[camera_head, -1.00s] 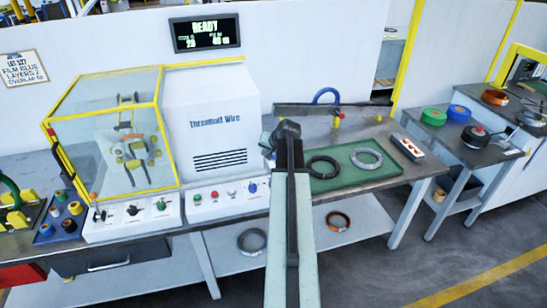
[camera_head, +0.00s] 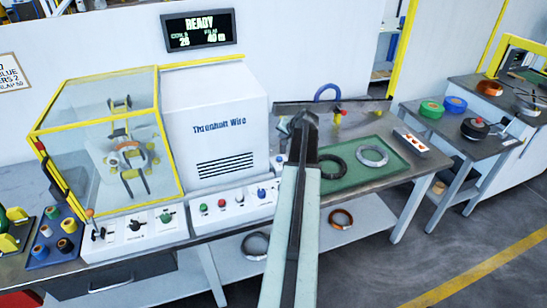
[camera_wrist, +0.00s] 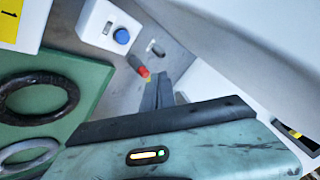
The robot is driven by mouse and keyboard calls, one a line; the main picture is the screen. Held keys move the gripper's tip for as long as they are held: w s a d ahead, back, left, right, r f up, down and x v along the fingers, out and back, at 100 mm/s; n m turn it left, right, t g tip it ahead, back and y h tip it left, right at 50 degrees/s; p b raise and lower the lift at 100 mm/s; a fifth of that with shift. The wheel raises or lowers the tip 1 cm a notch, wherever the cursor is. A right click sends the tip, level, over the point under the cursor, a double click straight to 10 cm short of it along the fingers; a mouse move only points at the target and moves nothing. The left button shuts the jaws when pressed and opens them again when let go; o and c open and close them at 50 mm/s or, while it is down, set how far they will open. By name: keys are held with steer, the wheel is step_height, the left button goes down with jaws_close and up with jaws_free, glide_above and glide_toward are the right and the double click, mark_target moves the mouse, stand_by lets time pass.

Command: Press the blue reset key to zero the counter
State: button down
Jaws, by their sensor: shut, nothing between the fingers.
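The blue reset key (camera_head: 262,193) is a round blue cap at the right end of the white control panel (camera_head: 216,213) below the machine cabinet. In the wrist view a blue round key (camera_wrist: 121,36) stands on the end of a white box, above and left of my fingers. My gripper (camera_wrist: 156,84) is shut and empty, apart from the key. In the head view my arm's end is right of the key, over the bench, and its fingertips are hard to make out. The counter display (camera_head: 203,31) on the wall reads READY with small figures below.
A green tray (camera_head: 385,180) with a dark coil (camera_head: 331,167) and a grey coil (camera_head: 372,156) lies right of my arm. A red-tipped piece (camera_wrist: 141,71) is close by my fingers in the wrist view. The machine cabinet (camera_head: 212,110) stands behind the panel.

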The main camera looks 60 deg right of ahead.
mark_target(281, 159)
steer(key=f+b, duration=0.8)
steer(key=f, duration=0.1)
steer(key=shift+w+a+b, duration=0.15)
steer(key=shift+w+b, duration=0.25)
stand_by(1.6)
steer(key=shift+f+b, duration=0.4)
steer(key=shift+b, duration=0.05)
steer(key=shift+s+f+b, duration=0.1)
steer(key=shift+f+b, duration=0.4)
stand_by(0.6)
steer(key=shift+r, duration=0.1)
steer(key=shift+r+p, duration=0.85)
steer(key=shift+p, duration=0.1)
